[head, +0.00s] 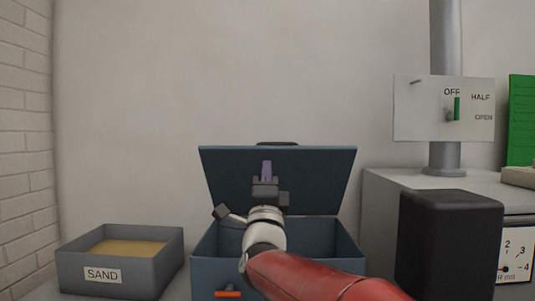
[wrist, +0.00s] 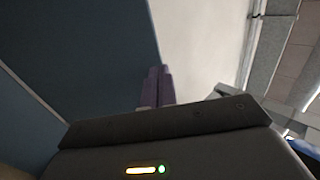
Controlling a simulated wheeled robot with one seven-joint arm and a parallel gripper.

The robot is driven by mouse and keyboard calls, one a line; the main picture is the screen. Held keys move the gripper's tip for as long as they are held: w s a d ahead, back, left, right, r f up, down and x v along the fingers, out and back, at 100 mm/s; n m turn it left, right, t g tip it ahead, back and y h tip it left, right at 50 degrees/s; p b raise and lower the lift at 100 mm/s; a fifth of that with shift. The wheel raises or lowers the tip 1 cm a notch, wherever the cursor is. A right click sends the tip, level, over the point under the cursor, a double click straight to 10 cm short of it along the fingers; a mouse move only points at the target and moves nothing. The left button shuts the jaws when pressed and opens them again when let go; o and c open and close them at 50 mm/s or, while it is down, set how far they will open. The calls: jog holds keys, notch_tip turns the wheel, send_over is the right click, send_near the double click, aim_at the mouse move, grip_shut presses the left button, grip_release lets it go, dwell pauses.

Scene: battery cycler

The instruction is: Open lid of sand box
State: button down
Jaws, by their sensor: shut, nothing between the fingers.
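A blue box (head: 335,272) stands in front of the wall, its lid (head: 320,175) tilted up and open at the back. A dark handle (head: 277,144) shows at the lid's top edge. My gripper (head: 266,168) is in front of the lid's inner face, its purple fingers pointing up. In the wrist view the fingers (wrist: 155,86) are together and empty, beside a dark blue surface (wrist: 80,60) that looks like the lid. Whether they touch it I cannot tell. A grey box (head: 110,277) labelled SAND, left of the blue box, is open-topped and holds sand (head: 127,247).
An orange latch (head: 228,293) is on the blue box's front. A black block (head: 448,245) and a grey cabinet (head: 385,190) with a dial (head: 515,255) stand at right. A panel marked OFF, HALF, OPEN (head: 425,115) is on a pipe (head: 445,50). The wall above the lid is clear.

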aim_at(268, 149)
jog(key=shift+p+x, duration=0.5)
jog(key=shift+x, duration=1.75)
